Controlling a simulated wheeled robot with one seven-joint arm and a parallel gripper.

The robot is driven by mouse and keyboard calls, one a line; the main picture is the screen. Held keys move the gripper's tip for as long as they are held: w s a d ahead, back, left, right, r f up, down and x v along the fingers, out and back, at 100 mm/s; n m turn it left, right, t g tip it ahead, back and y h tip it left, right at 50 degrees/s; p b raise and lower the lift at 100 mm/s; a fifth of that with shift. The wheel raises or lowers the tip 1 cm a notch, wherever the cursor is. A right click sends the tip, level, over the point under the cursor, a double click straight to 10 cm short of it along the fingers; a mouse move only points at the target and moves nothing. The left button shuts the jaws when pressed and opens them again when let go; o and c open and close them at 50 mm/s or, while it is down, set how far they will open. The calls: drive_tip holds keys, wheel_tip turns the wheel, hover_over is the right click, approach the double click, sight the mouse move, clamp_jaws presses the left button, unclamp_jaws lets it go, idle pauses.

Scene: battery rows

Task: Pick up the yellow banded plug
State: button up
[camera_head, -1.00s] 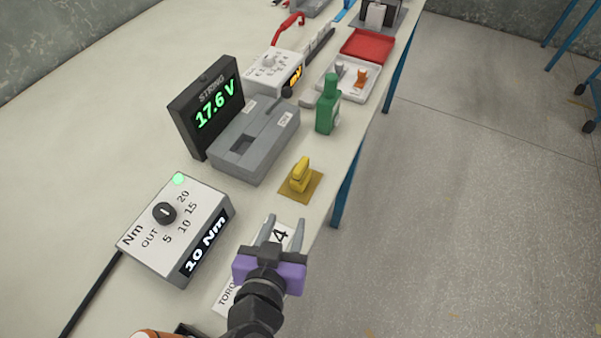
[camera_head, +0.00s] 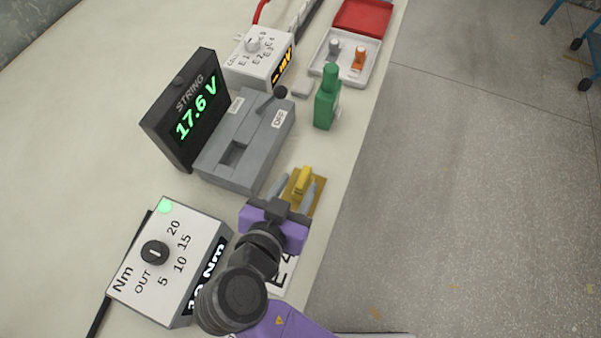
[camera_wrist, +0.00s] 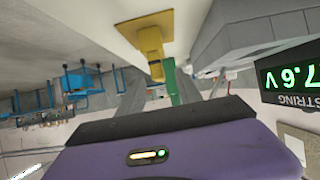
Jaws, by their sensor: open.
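The yellow plug (camera_head: 304,178) stands on a flat ochre plate (camera_head: 319,197) near the table's right edge. I cannot make out a band on it. My gripper (camera_head: 293,188) is open, on the near side of the plug, with its two grey fingers pointing towards it. In the wrist view, which is upside down, the yellow plug (camera_wrist: 150,50) hangs from its plate (camera_wrist: 145,24) ahead of and between the fingers of my gripper (camera_wrist: 160,92). I cannot tell whether either finger touches it. My wrist hides part of the plate.
A grey switch box (camera_head: 225,178) and the STRING display (camera_head: 180,120) stand to the left. A green bottle-shaped object (camera_head: 326,105) stands beyond the plug. The torque box (camera_head: 185,235) is near left. A white tray (camera_head: 352,82) with grey and orange plugs lies farther back. The table edge is right.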

sight(308, 169)
drive_tip(key=x, duration=0.3)
drive_tip(key=p+x, duration=0.1)
drive_tip(key=x, duration=0.3)
drive_tip(key=shift+w+d+r, duration=0.1)
drive_tip(key=shift+r, duration=0.15)
clamp_jaws()
